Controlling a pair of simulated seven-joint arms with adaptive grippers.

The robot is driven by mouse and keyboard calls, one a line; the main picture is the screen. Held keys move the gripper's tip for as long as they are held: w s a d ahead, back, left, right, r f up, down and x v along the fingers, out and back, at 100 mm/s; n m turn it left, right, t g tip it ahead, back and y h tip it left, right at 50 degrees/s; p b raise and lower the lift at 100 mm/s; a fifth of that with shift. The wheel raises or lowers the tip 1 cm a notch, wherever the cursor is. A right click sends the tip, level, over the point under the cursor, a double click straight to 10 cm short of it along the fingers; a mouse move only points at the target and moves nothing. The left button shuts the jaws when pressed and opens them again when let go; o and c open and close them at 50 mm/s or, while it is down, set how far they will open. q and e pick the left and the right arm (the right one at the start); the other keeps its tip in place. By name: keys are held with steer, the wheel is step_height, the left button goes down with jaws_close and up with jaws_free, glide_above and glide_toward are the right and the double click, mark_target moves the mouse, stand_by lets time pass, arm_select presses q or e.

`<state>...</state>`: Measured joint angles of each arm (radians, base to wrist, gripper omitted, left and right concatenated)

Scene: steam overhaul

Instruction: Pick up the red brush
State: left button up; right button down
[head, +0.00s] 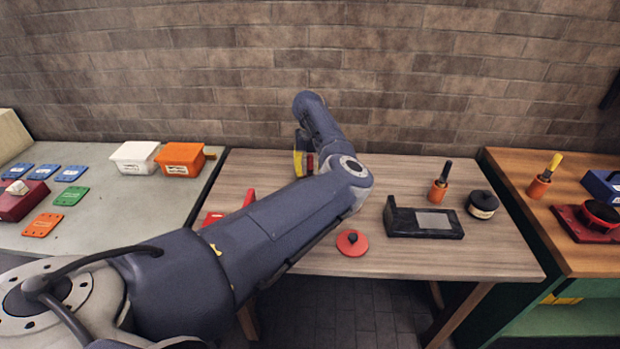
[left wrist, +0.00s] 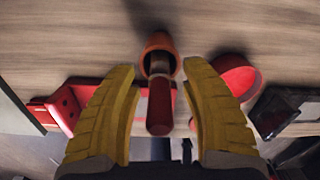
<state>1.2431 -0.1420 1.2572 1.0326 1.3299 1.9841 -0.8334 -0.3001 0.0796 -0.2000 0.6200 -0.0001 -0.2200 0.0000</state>
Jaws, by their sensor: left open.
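The red brush (left wrist: 159,105) stands with its handle toward the camera in an orange cup (left wrist: 158,44) in the left wrist view. My left gripper (left wrist: 158,78) is open, with one yellow finger on each side of the red handle. A gap shows between the handle and each finger. In the head view my left gripper (head: 303,163) is at the back of the wooden table, mostly hidden by my own arm. A bit of red shows beside its yellow finger, and the cup is hidden there. My right gripper is not in view.
On the wooden table (head: 480,262) are a red bracket (head: 228,212), a red disc (head: 352,243), a black tray (head: 400,224), a black round tin (head: 482,205) and another orange cup (head: 438,191) with a dark-handled brush. A brick wall (head: 420,80) stands behind.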

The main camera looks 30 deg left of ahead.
arm_select(q)
steer(key=shift+f, duration=0.6)
steer(key=shift+c, duration=0.5)
jaws_close()
